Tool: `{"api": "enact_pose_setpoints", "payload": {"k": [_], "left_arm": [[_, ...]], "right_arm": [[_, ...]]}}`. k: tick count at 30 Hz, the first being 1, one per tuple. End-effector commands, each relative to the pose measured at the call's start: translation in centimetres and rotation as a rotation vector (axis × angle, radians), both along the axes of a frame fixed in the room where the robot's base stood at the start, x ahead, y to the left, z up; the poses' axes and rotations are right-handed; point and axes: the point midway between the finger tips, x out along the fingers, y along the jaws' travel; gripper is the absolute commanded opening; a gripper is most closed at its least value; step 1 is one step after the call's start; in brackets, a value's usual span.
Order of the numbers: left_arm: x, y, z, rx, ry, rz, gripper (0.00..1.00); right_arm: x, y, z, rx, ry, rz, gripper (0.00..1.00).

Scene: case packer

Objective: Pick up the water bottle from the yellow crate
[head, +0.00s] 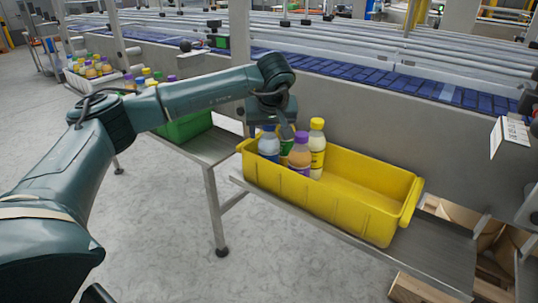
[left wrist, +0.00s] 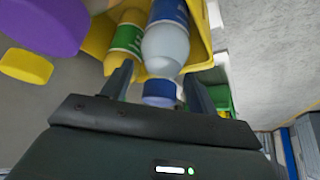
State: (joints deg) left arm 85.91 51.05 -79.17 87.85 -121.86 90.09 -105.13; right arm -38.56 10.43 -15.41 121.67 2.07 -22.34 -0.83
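The water bottle (head: 268,146), pale and clear with a blue cap, stands in the left end of the yellow crate (head: 345,205). In the left wrist view the water bottle (left wrist: 167,45) points its blue cap toward my left gripper (left wrist: 157,76). The two fingers are apart, one on each side of the cap, with a visible gap at the left finger. In the head view my left gripper (head: 276,126) is over the bottles, and its fingertips are partly hidden. My right gripper is not in view.
Beside the water bottle stand an orange bottle with a purple cap (head: 299,155), a yellow-capped bottle (head: 317,145) and a green-labelled bottle (head: 287,140). The crate's right half is empty. A green crate (head: 186,127) stands left on the metal shelf. A conveyor wall rises behind.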

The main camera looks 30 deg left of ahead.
Motion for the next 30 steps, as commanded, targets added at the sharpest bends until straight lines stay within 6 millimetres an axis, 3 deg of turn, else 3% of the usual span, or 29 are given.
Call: {"api": "enact_pose_setpoints", "payload": {"k": [21,30], "left_arm": [[-0.05,-0.05,-0.08,0.000,0.002,0.000,0.00],[-0.09,-0.08,-0.16,-0.001,0.005,-0.001,0.00]], "right_arm": [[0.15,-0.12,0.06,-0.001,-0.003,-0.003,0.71],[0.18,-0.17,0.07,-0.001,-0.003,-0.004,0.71]]}}
